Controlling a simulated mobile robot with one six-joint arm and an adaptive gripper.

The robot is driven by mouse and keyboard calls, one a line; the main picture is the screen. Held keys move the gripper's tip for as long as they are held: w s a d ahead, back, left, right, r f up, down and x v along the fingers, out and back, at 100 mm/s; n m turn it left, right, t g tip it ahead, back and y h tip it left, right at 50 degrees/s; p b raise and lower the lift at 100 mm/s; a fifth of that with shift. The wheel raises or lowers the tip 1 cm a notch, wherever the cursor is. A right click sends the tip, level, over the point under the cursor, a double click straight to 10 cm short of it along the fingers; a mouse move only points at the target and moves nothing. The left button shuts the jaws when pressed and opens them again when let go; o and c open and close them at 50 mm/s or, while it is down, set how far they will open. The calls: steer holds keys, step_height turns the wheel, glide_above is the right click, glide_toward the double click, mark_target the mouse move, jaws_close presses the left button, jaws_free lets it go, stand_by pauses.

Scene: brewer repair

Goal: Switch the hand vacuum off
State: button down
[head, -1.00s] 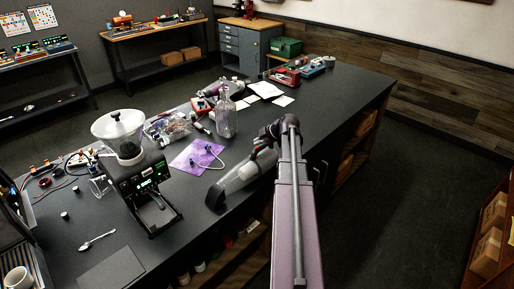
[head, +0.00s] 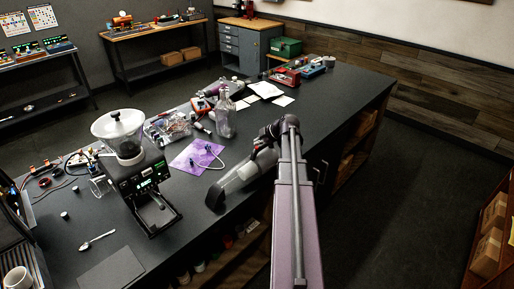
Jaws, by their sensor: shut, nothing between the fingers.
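The hand vacuum (head: 238,181), with a greyish clear body and a dark nozzle, lies on the dark counter near its front edge. Its nozzle points to the lower left, and its rear end is at the upper right, by my arm. My gripper (head: 262,141) is at the rear end of the vacuum, dark and small in this view. It is shut with nothing held. My arm hides part of this area, so I cannot tell whether the fingertips touch the vacuum. The vacuum's switch cannot be made out.
A purple mat (head: 193,156) with a pale tube lies left of the vacuum. A clear bottle (head: 226,119) stands behind it. A coffee grinder (head: 140,178) stands to the left. The counter (head: 330,100) has bare room on the far right.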

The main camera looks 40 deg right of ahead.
mark_target(258, 147)
steer(key=shift+f+b, duration=0.45)
steer(key=shift+f, duration=0.05)
stand_by(0.5)
steer(key=shift+r, duration=0.2)
steer(key=shift+r+p, duration=0.4)
steer(key=shift+p, duration=0.2)
step_height(258, 147, up, 6)
steer(key=p, duration=0.6)
stand_by(0.4)
steer(key=shift+a, duration=0.1)
stand_by(0.5)
